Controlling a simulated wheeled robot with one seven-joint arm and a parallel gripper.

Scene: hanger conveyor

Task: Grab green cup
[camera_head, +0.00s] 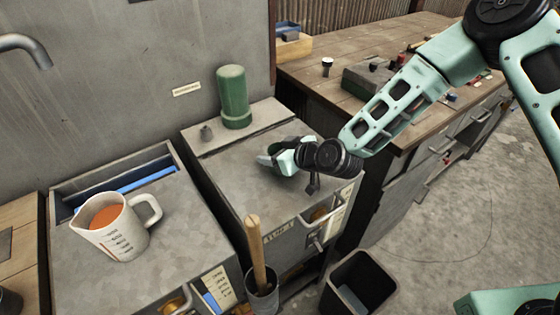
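A tall green cylinder with a rounded top (233,98) stands upright on the raised back ledge of the middle metal cabinet. It is the only green, cup-like thing I see, and no open mouth shows. My gripper (268,159) is over the same cabinet's flat top, in front of the cylinder and a little to its right, clear of it. The gripper points left. Its fingers are small and partly hidden by the hand, so their opening is unclear. I see nothing held in it.
A white measuring jug (118,232) with orange contents stands on the left cabinet. A wooden handle (257,255) rises in front. A wooden workbench (330,75) stands at right, and a black bin (360,285) below.

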